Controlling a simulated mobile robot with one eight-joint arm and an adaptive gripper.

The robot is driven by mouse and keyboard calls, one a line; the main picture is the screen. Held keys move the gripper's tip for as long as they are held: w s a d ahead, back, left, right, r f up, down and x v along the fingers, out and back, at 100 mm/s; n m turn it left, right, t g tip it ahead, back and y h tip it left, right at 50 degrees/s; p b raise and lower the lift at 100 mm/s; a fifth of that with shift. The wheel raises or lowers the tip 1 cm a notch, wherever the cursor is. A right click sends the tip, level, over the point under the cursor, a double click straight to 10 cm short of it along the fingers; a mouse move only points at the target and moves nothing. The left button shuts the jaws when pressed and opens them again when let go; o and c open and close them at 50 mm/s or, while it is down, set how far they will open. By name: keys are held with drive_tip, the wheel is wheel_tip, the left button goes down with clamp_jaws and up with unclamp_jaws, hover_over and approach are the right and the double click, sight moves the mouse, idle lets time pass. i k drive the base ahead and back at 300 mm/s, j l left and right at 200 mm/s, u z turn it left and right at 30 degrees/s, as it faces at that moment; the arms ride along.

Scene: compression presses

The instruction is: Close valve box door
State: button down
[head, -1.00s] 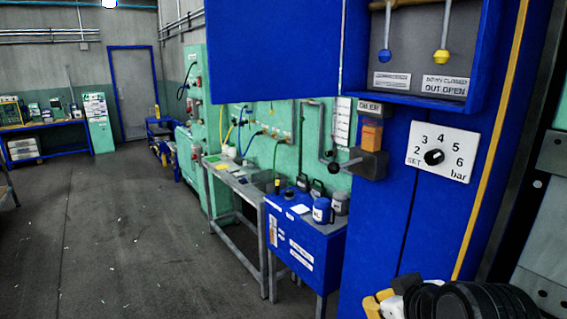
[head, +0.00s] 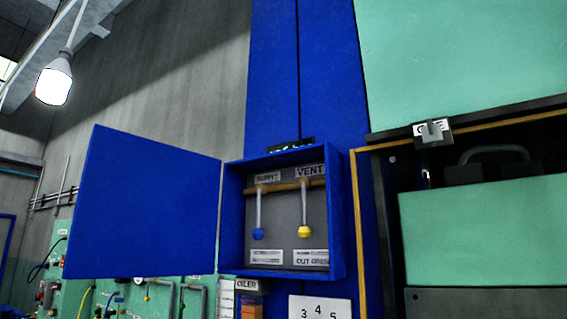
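The valve box (head: 337,215) is a blue box on a blue column in the head view. Its blue door (head: 145,205) stands wide open, swung out to the left from the box's left edge. Inside are two hanging levers, one with a blue knob (head: 258,234) and one with a yellow knob (head: 305,232). Labels above them include one reading VENT (head: 311,171). My gripper is not in this view.
A numbered dial plate (head: 320,308) and an oiler unit (head: 248,300) sit below the box. To the right is a green press (head: 480,235) with a dark opening. A green panel with hoses (head: 130,295) stands behind the door at lower left. A lamp (head: 54,84) hangs at upper left.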

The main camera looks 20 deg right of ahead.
sight(144, 207)
drive_tip(key=i+j+z, duration=0.3)
drive_tip(key=j+z, duration=0.15)
drive_tip(key=j, duration=0.25)
drive_tip(key=i+j+z, duration=0.15)
drive_tip(key=j+z, duration=0.3)
drive_tip(key=j, duration=0.35)
drive_tip(key=j+z, duration=0.45)
drive_tip(key=j, duration=0.35)
drive_tip(key=j+z, duration=0.45)
drive_tip(key=j, duration=0.45)
